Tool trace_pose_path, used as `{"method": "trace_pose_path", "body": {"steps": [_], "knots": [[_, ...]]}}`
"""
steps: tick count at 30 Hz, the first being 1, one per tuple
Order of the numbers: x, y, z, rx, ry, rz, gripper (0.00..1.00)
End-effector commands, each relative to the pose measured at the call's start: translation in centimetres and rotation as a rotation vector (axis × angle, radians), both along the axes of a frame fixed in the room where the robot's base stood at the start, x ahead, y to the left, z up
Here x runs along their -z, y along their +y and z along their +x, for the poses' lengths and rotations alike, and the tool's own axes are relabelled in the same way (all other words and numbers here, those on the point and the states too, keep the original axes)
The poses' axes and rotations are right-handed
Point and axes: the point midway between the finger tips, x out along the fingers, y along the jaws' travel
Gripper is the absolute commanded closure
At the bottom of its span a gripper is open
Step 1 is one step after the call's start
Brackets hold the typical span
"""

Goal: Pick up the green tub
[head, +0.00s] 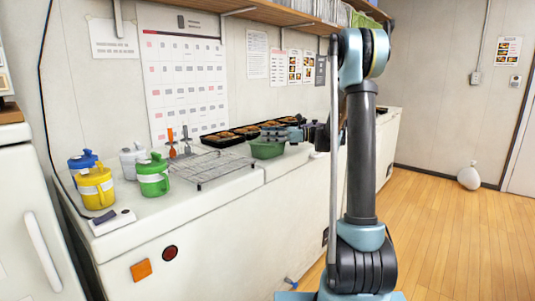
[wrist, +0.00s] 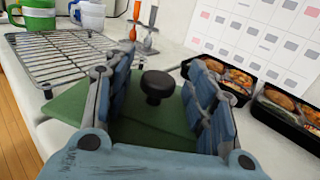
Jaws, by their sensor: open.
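The green tub (head: 267,149) stands on the white counter near the row of bento trays. In the wrist view its green top (wrist: 80,106) lies below my fingers, with a black knob (wrist: 158,86) in the middle. My gripper (head: 274,131) is right at the tub, over its top in the head view. In the wrist view my gripper (wrist: 162,62) is open, its two blue fingers on either side of the knob and apart from it. The fingers and palm hide much of the tub's top and near side.
A wire rack (head: 205,168) lies left of the tub. Bento trays (head: 225,137) line the wall behind it. A green lidded mug (head: 153,177), a yellow one (head: 96,188), a blue one and a white one stand at the counter's left end.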

Motion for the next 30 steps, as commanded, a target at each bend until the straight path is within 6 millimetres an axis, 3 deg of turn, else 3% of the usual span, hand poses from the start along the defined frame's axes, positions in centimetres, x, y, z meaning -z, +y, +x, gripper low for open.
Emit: {"method": "trace_pose_path", "body": {"steps": [3,4,10,23,30], "knots": [[0.0,0.0,0.0,0.0,0.0,0.0,0.49],[0.0,0.0,0.0,0.0,0.0,0.0,0.53],[0.0,0.0,0.0,0.0,0.0,0.0,0.99],[-0.3,-0.1,0.0,0.0,0.0,0.001,1.0],[-3.5,0.0,-0.1,-0.001,0.0,0.001,1.0]]}}
